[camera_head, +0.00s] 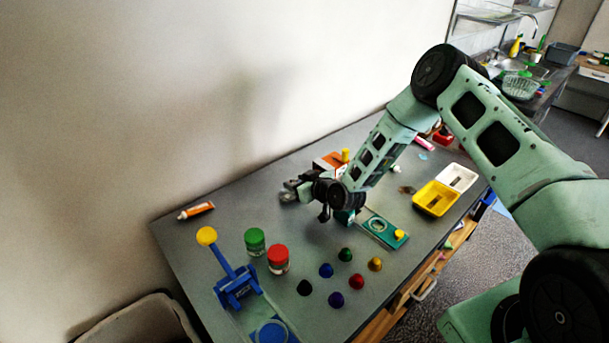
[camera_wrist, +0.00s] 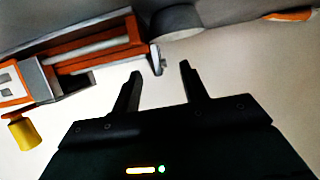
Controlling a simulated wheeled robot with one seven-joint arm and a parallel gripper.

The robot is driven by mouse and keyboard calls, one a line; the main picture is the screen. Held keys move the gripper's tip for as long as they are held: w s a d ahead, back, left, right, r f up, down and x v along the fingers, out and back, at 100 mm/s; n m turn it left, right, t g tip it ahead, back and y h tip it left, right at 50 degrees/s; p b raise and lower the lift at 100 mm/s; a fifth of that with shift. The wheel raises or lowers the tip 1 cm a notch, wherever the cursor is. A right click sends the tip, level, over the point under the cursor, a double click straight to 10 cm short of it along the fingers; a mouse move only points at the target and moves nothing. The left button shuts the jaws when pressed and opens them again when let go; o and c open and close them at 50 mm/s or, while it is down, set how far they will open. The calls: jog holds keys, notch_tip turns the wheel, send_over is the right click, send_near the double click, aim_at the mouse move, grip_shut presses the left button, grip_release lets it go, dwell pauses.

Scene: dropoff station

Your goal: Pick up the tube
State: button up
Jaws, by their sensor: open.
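The tube (camera_head: 195,211) is orange with a pale end and lies flat near the left back edge of the table in the head view. An orange piece cut off at the top right of the wrist view (camera_wrist: 290,15) looks like the same tube. My gripper (camera_head: 290,192) is open over the back middle of the table, well to the right of the tube. In the wrist view my gripper (camera_wrist: 160,70) shows two spread black fingers with nothing between them.
An orange device with a yellow knob (camera_wrist: 22,132) is close left of my fingers. A blue lever press (camera_head: 237,283), a green-lidded jar (camera_head: 255,240), a red-lidded jar (camera_head: 278,260) and several coloured cones stand in front. The table (camera_head: 215,235) is clear around the tube.

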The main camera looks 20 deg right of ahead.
jog(key=shift+x, duration=1.05)
jog(key=c, duration=0.8)
jog(key=shift+c, duration=0.2)
jog(key=shift+r, duration=0.1)
